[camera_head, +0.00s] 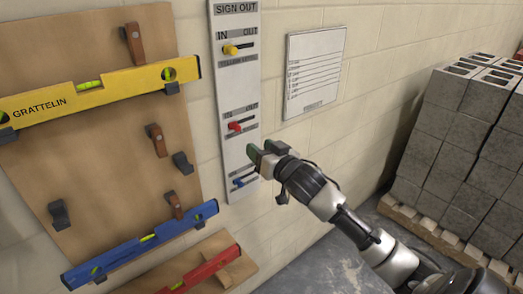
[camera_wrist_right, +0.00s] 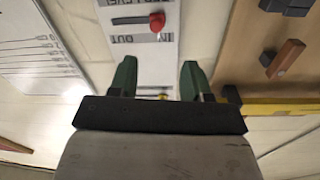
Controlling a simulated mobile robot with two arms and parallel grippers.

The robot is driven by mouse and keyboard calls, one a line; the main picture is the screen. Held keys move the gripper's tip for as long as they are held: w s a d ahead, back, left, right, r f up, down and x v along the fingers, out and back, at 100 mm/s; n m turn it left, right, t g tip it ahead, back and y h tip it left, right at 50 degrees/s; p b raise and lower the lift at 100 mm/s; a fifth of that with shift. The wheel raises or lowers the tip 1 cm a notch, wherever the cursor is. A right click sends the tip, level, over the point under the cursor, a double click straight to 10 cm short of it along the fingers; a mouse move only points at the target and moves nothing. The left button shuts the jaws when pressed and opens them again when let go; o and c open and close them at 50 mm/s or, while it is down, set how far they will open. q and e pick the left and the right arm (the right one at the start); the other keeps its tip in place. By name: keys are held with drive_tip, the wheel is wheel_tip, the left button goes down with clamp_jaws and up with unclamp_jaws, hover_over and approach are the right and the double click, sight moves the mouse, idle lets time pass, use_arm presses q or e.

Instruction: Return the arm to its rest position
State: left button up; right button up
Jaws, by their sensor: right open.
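My right gripper (camera_head: 263,153) is in front of the lower part of the white sign-out board (camera_head: 233,88). Its jaws are apart with nothing between them; the green-tipped fingers also show in the right wrist view (camera_wrist_right: 157,78). The board carries a yellow knob (camera_head: 231,50), a red knob (camera_head: 235,126) and a blue knob (camera_head: 239,182), each toward the left of its slot. The red knob also shows beyond the fingertips in the right wrist view (camera_wrist_right: 157,21). I cannot tell whether the fingers touch the board. My left gripper is out of view.
A wooden panel (camera_head: 95,125) at left holds a yellow level (camera_head: 125,84), a blue level (camera_head: 150,240) and several brackets. A red level (camera_head: 205,270) lies low. A paper sheet (camera_head: 315,70) hangs on the wall. Grey blocks (camera_head: 450,140) stand on a pallet (camera_head: 435,232) at right.

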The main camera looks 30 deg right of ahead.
drive_tip(key=shift+f, duration=0.1)
idle(0.3)
wheel_tip(320, 180, down, 23)
drive_tip(key=s+d+g+h, duration=0.2)
drive_tip(key=d+g, duration=0.1)
drive_tip(key=g, duration=0.2)
drive_tip(key=s+a+f+g, duration=0.15)
drive_tip(key=s+f, duration=0.25)
drive_tip(key=f, duration=0.5)
drive_tip(key=s+f+g, duration=0.2)
drive_tip(key=s+f, duration=0.2)
drive_tip(key=f, duration=0.4)
drive_tip(key=s+a+f+n+g, duration=0.1)
drive_tip(key=s+a+f+g, duration=0.15)
drive_tip(key=s+f, duration=0.6)
drive_tip(key=s+a+f+n+g, duration=0.15)
drive_tip(key=s+a+f, duration=0.25)
drive_tip(key=s+f, duration=0.5)
drive_tip(key=s+a+f+n+g, duration=0.1)
drive_tip(key=s+a+f+g, duration=0.1)
drive_tip(key=s, duration=0.9)
drive_tip(key=s+a+f+g+y, duration=0.1)
drive_tip(key=s+a+f, duration=0.3)
drive_tip(key=s, duration=0.6)
drive_tip(key=shift+s+a+f+n+g+y, duration=0.15)
drive_tip(key=shift+s+a+n+g+y, duration=0.2)
drive_tip(key=shift+a+g, duration=0.3)
drive_tip(key=shift+w+d, duration=0.1)
drive_tip(key=shift+d, duration=0.1)
